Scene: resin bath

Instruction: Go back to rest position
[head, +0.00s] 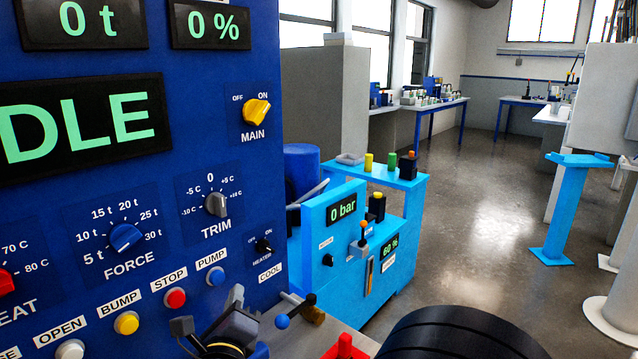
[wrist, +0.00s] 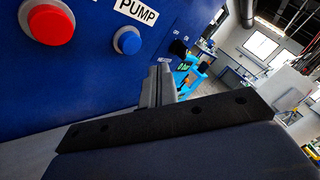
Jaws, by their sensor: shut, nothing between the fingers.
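My gripper (wrist: 158,88) shows in the wrist view as two grey fingers close together with nothing between them. They point towards the lower part of the blue control panel (wrist: 80,75), to the right of the blue PUMP button (wrist: 127,41) and the red STOP button (wrist: 48,24). In the head view my gripper (head: 234,298) is at the bottom, just below the PUMP button (head: 215,276). I cannot tell whether its fingertips touch the panel. The yellow MAIN knob (head: 257,112) is on the panel's upper right.
A light blue bench unit (head: 345,235) reading 0 bar stands right of the panel. A ball-ended lever (head: 296,312) and a red handle (head: 345,348) are near my gripper. A blue stand (head: 566,205) is at right. Open floor (head: 500,220) lies between.

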